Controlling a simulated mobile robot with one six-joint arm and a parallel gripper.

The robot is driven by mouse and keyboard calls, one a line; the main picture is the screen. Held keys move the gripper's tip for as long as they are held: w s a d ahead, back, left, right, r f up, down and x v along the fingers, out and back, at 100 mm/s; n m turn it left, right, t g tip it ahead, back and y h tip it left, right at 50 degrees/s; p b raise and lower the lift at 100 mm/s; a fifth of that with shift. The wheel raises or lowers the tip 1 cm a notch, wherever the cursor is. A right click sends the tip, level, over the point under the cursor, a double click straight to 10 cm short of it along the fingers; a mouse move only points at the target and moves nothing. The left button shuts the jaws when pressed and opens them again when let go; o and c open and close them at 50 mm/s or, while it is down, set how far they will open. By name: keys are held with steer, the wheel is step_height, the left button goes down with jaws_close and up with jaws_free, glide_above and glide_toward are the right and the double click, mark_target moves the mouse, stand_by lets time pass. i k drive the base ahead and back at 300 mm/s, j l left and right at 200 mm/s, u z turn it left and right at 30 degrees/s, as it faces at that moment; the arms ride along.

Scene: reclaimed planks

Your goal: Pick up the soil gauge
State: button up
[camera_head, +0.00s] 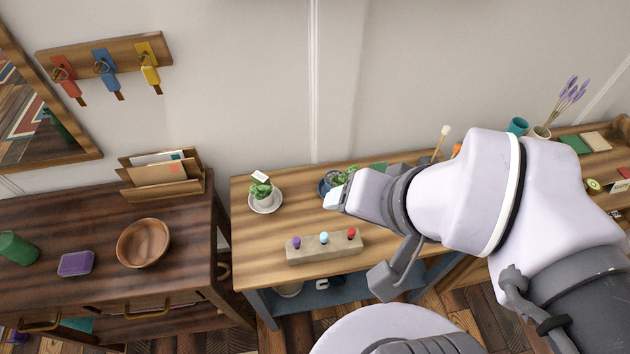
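I cannot single out the soil gauge for certain. A pale block (324,249) near the front of the middle table holds three small round-headed pieces: purple (296,242), light blue (324,238) and red (351,233). A thin stick with a cream head (445,131) stands up behind my arm, its lower part hidden. My gripper (335,201) is over the table, behind the block and in front of a blue pot, partly covering that pot. Its fingers are small and mostly hidden by the wrist, so their opening does not show.
A potted plant with a white tag (262,191) stands on a saucer at the left of the middle table (262,240). The leafy blue pot (325,184) is close to my gripper. A darker table at left holds a wooden bowl (144,242) and a purple tin (76,263).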

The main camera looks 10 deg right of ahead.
mark_target(258, 178)
steer(key=i+u, duration=0.1)
steer(key=u, duration=0.3)
steer(key=i+u, duration=0.1)
steer(key=u, duration=0.35)
steer(key=i+l+u, duration=0.1)
steer(key=u, duration=0.3)
